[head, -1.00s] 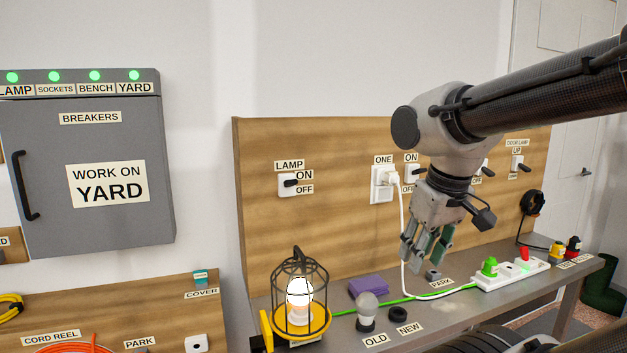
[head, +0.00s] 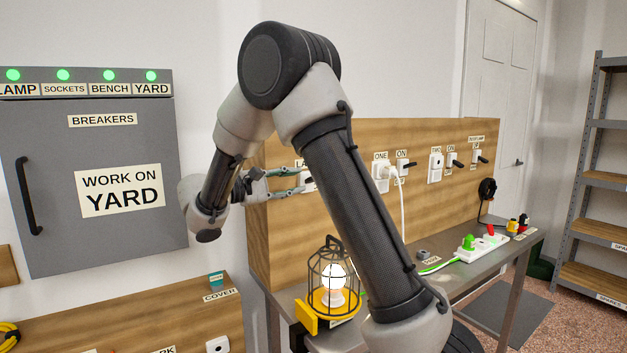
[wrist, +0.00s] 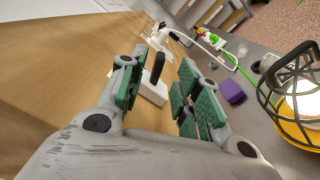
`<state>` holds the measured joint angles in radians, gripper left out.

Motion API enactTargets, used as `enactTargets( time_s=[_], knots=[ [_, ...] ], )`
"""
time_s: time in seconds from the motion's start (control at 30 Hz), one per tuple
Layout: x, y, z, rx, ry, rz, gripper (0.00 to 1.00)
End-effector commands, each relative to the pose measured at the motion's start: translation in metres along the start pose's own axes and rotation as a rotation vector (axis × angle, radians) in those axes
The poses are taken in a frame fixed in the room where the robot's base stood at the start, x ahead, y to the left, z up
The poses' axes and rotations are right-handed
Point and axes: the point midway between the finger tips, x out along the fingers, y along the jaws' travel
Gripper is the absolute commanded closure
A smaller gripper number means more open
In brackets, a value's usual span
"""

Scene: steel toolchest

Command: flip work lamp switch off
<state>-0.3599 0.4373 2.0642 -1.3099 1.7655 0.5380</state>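The work lamp (head: 334,277) stands lit in its black cage on a yellow base on the bench; it also shows at the right in the wrist view (wrist: 308,104). The lamp switch (head: 309,184) is on the left of the wooden backboard, mostly hidden by my arm and fingers in the head view. In the wrist view its white box (wrist: 152,92) and black lever (wrist: 158,66) show between my fingers. My gripper (head: 290,182) is open, fingers pointing at the switch. Contact with the lever cannot be told.
A purple cloth (wrist: 232,91) lies on the bench. A white plug (head: 380,178) with a cord sits in socket ONE, right of the lamp switch. A power strip (head: 482,245) lies farther right. The grey breaker box (head: 95,170) is left of the backboard.

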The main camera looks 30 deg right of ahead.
Motion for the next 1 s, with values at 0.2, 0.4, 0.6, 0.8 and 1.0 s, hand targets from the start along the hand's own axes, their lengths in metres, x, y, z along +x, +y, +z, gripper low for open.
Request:
enactTargets(
  time_s=[0.2,0.4,0.6,0.8,1.0],
  knots=[
    [0.038,0.000,0.001,0.000,-0.003,-0.004,0.67],
    [0.064,0.000,0.001,-0.001,-0.001,-0.004,0.67],
    [0.071,-0.001,0.001,-0.001,0.000,-0.004,0.67],
    [0.071,-0.001,0.001,-0.001,0.000,-0.004,0.74],
    [0.071,-0.001,0.001,-0.001,0.000,-0.004,1.00]
  ],
)
